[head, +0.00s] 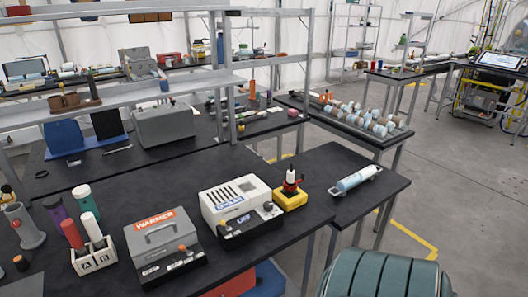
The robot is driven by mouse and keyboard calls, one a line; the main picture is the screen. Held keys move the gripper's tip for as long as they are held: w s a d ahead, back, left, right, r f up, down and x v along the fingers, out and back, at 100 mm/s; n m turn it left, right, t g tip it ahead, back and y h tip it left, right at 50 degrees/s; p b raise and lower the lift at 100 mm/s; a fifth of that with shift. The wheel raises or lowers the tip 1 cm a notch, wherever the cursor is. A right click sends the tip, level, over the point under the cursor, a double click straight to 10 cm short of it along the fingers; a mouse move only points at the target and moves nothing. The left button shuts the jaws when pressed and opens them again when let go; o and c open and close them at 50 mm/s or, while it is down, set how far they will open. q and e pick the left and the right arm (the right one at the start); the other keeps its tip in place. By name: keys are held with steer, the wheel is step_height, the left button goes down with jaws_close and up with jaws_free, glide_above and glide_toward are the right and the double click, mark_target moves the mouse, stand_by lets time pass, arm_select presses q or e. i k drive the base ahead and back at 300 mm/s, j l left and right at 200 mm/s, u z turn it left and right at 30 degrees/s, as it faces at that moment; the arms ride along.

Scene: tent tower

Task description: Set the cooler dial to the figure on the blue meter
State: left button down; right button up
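A white box with dark top slots and a blue label (229,204) stands on the near black bench. I cannot make out a blue meter or any figure on one. Neither of my grippers is in view.
A yellow block with a red and black device (290,191) stands right of the white box. A white rack (94,256) marked A and B holds tubes at left. A side table (345,205) holds a pale blue cylinder (357,179). A ribbed teal object (385,276) is at lower right.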

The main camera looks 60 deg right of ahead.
mark_target(268, 206)
steer(key=z, duration=1.7)
